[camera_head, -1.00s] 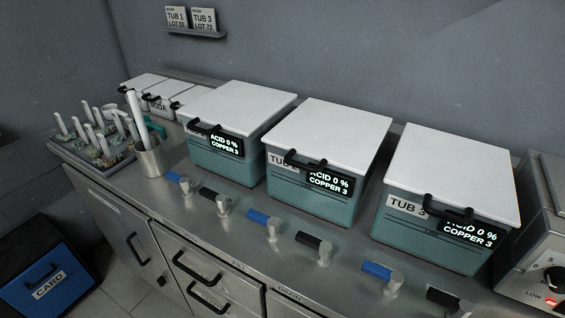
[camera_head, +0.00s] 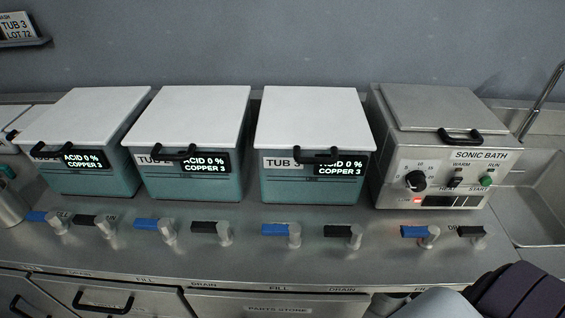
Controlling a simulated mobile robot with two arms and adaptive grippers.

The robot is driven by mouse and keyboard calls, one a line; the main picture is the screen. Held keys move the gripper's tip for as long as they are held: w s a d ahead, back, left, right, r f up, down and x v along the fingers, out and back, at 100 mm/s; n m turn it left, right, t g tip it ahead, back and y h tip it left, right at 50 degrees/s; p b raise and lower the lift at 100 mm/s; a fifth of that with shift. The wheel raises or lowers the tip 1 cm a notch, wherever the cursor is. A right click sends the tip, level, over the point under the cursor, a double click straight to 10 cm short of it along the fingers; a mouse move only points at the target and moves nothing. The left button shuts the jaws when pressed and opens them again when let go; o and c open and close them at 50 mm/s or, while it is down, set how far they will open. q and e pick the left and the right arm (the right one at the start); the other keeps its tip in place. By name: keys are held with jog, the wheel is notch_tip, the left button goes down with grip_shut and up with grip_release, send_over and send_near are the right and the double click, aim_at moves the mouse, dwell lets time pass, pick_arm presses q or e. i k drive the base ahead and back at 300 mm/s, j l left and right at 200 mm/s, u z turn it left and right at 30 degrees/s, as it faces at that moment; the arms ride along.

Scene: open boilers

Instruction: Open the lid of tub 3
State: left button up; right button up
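Tub 3 (camera_head: 312,188) is a teal box on the steel counter, labelled "TUB 3", with a display reading "ACID 0 % COPPER 3". Its white lid (camera_head: 311,121) lies flat and shut on top. A black bar handle (camera_head: 318,155) sits at the lid's front edge and partly covers the label and display. Part of my arm shows at the bottom right. Neither of my grippers is in view.
Two similar lidded tubs (camera_head: 192,175) (camera_head: 92,178) stand to the left. A sonic bath (camera_head: 440,150) stands close on the right, beside a sink (camera_head: 535,200). Blue and black valve levers (camera_head: 281,230) line the counter's front. The space above the lids is clear.

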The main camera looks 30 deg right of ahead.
aim_at(334, 119)
jog(key=j+u, duration=0.15)
jog(key=u, duration=0.35)
jog(key=z, duration=1.6)
jog(key=k+l+u, duration=0.1)
jog(key=k+l, duration=0.15)
jog(key=k, duration=0.1)
